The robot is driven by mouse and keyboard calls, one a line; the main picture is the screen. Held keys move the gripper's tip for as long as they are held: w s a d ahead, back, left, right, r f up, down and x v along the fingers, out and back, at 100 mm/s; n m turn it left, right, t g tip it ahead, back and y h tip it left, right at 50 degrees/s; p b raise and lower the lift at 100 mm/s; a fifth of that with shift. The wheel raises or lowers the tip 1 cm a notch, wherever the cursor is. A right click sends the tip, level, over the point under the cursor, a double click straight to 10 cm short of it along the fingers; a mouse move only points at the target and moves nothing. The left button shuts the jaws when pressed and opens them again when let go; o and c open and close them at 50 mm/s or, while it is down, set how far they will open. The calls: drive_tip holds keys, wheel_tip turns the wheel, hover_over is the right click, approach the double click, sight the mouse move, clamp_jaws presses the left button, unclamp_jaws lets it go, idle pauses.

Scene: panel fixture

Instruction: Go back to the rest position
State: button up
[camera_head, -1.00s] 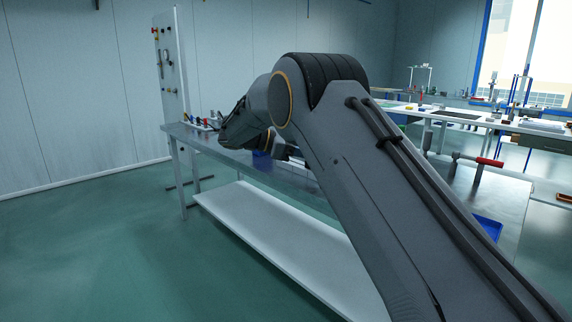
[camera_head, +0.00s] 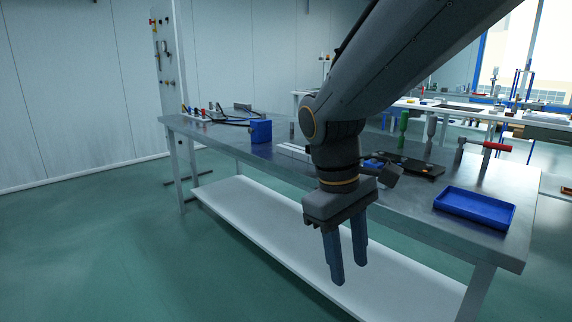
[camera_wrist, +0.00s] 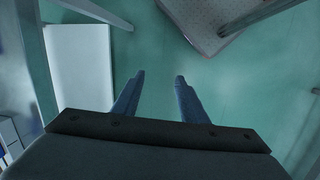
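My gripper (camera_head: 350,268) hangs pointing down in front of the table's near edge, in the head view. Its two blue fingers are apart with nothing between them. In the wrist view the fingers (camera_wrist: 159,82) are also spread, with only green floor between their tips. My arm comes in from the upper right and bends down at the wrist, hiding part of the table behind it.
The metal table (camera_head: 405,207) holds a blue tray (camera_head: 475,207), a blue box (camera_head: 261,131), a dark flat device (camera_head: 412,166), a green-handled tool (camera_head: 403,122) and a red-handled clamp (camera_head: 490,145). A panel (camera_head: 165,60) stands at the far left end. A white lower shelf (camera_head: 262,222) lies below. Floor at left is clear.

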drive_tip(key=s+a+f+m+y+b, duration=0.1)
drive_tip(key=s+f+m+y+b, duration=0.25)
drive_tip(key=s, duration=0.55)
drive_tip(key=d+r+m+h+p, duration=0.1)
drive_tip(key=d+r+m+p, duration=0.3)
drive_tip(key=p, duration=1.7)
drive_tip(key=d+r, duration=0.5)
drive_tip(key=shift+d+r+p, duration=0.15)
drive_tip(key=shift+r+p, duration=0.2)
drive_tip(key=shift+p, duration=0.05)
